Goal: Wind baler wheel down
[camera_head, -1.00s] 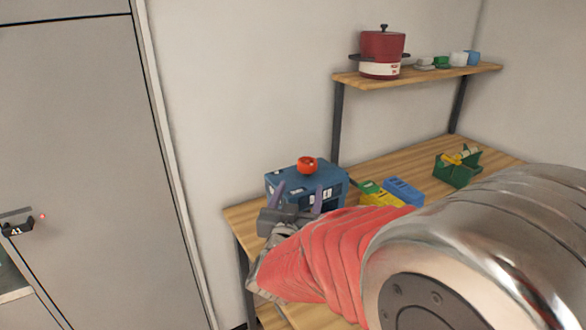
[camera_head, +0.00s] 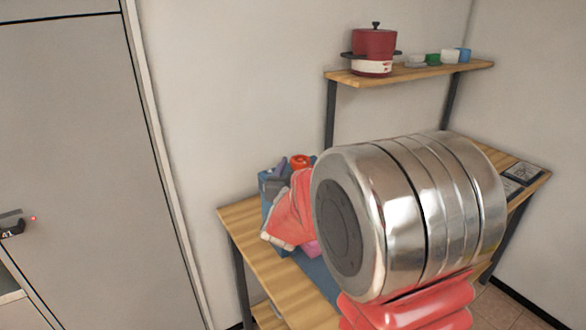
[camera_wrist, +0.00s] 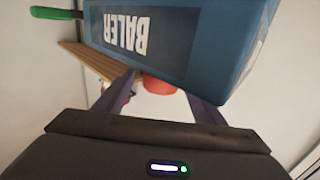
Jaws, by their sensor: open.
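The blue baler (camera_head: 265,185) stands on the wooden table, mostly hidden behind my arm in the head view. Its red wheel (camera_head: 300,161) sits on top. In the wrist view the baler (camera_wrist: 210,45) appears upside down with its BALER label, and the red wheel (camera_wrist: 158,86) shows between my two purple fingers. My gripper (camera_wrist: 160,90) is open, with a finger on either side of the wheel in that view. I cannot tell whether the fingers touch it. In the head view my gripper (camera_head: 279,170) is at the baler's top, beside the wheel.
The wooden table (camera_head: 243,220) runs along the wall. A shelf (camera_head: 430,72) above it holds a red pot (camera_head: 374,45) and several small cups. Framed cards (camera_head: 522,172) lie at the table's right end. A grey door (camera_head: 70,150) is at left. My arm hides the table's middle.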

